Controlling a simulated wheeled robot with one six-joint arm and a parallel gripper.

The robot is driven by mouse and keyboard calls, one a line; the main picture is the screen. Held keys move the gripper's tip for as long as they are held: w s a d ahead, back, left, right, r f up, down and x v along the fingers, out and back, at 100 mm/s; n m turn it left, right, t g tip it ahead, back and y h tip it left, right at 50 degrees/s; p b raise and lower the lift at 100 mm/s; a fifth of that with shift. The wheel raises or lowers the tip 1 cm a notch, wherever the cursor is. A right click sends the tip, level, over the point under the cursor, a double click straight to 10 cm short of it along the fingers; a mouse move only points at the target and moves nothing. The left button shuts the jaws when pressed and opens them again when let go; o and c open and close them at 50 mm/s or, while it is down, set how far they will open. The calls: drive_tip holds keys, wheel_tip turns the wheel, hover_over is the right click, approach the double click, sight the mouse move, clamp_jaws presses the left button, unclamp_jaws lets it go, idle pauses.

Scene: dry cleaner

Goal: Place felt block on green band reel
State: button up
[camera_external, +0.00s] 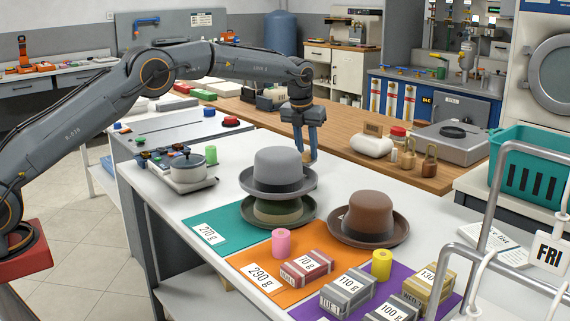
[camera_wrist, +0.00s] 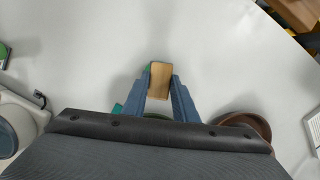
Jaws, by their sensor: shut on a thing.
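My gripper (camera_external: 311,156) is behind the grey hat in the external view, fingers pointing down at the white counter. In the wrist view my gripper (camera_wrist: 161,77) is shut on the felt block (camera_wrist: 160,82), a small tan wooden block with a green edge. The block is mostly hidden in the external view, and I cannot tell whether it touches the counter. A green cylinder (camera_external: 211,154), which looks like the green band reel, stands upright beside the small scale, left of my gripper and apart from it.
A grey hat (camera_external: 278,165) sits on an olive hat (camera_external: 278,212) at the teal mat (camera_external: 196,221). A brown hat (camera_external: 369,215) is to the right. Pink (camera_external: 281,243) and yellow (camera_external: 381,262) reels and labelled weights stand in front. The scale with a pot (camera_external: 187,168) is left.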

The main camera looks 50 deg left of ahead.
sight(307, 162)
drive_tip(key=shift+s+p+x, duration=0.2)
drive_tip(key=shift+s+x, duration=0.05)
drive_tip(key=shift+x, duration=0.8)
drive_tip(key=shift+s+p+x, duration=0.15)
drive_tip(key=shift+s+x, duration=0.05)
drive_tip(key=shift+x, duration=0.85)
drive_tip(key=shift+d+f, duration=0.15)
drive_tip(key=shift+f, duration=0.05)
drive_tip(key=o, duration=1.1)
drive_tip(key=shift+c, duration=0.2)
drive_tip(key=b+v, duration=0.1)
drive_tip(key=v, duration=1.1)
drive_tip(key=shift+b, duration=0.3)
drive_tip(key=shift+r, duration=0.1)
